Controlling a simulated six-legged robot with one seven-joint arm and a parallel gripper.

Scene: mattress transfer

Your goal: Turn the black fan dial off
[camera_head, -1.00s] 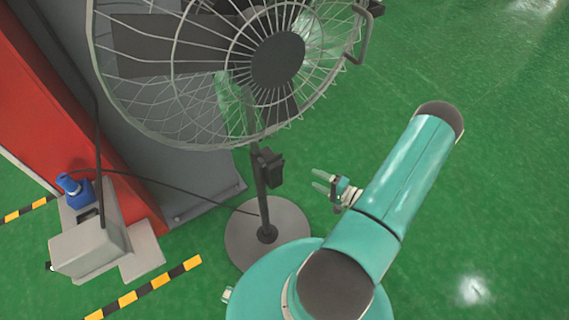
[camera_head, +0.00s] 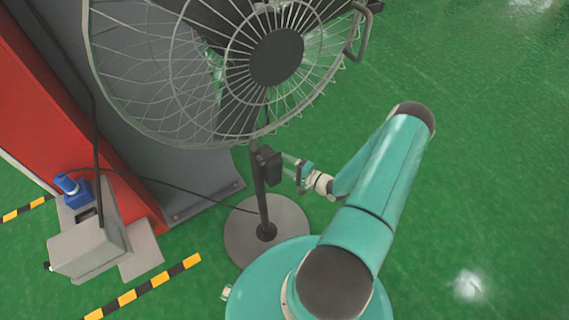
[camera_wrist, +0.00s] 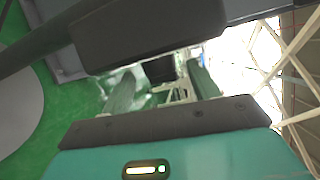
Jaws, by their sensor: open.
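The black control box (camera_head: 270,166) of the fan is fixed to the fan's pole below the cage. My gripper (camera_head: 287,167) is just right of the box, with its fingers pointing at it. In the wrist view, the two fingers of my gripper (camera_wrist: 161,74) are spread apart. A small black piece (camera_wrist: 160,69) shows between the fingertips; I cannot tell surely whether it is the dial. A dark block (camera_wrist: 150,30), seemingly the control box, fills the top middle. I cannot tell whether the fingers touch anything. The dial cannot be made out in the head view.
The fan's wire cage (camera_head: 180,110) hangs over the box, and its round base (camera_head: 240,232) stands on the green floor. A red and grey machine (camera_head: 80,110) is behind at left. A grey box (camera_head: 88,250) with a blue plug stands lower left. Floor at right is clear.

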